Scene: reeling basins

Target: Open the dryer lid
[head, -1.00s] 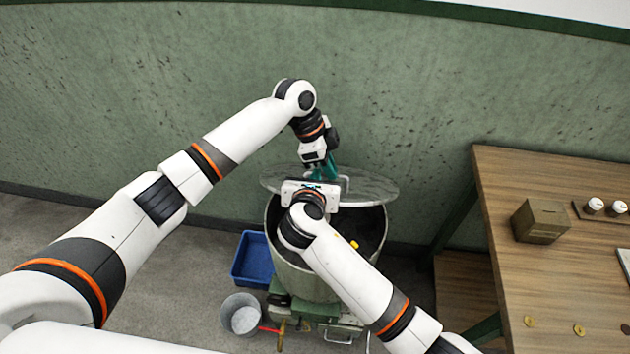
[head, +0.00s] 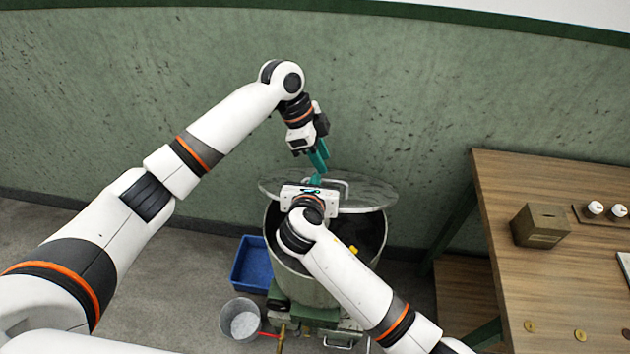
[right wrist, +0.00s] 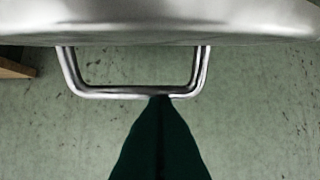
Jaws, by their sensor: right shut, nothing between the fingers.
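The dryer (head: 302,281) is a grey metal drum with a dark interior, low in the middle of the head view. Its round grey lid (head: 376,192) is raised at the back of the drum, so the opening shows. The lid has a metal loop handle (head: 346,184), also large in the right wrist view (right wrist: 70,75). My right gripper (right wrist: 160,100) is shut and empty, its dark green tips overlapping the handle's bar; contact is unclear. My left gripper (head: 318,160) hangs just above the lid, apparently clear of it; its finger gap is not clear.
A blue bin (head: 250,265) and a grey bucket (head: 240,318) stand on the floor left of the dryer. A wooden table (head: 520,185) with a small box (head: 540,225) is at the right. The green wall is close behind.

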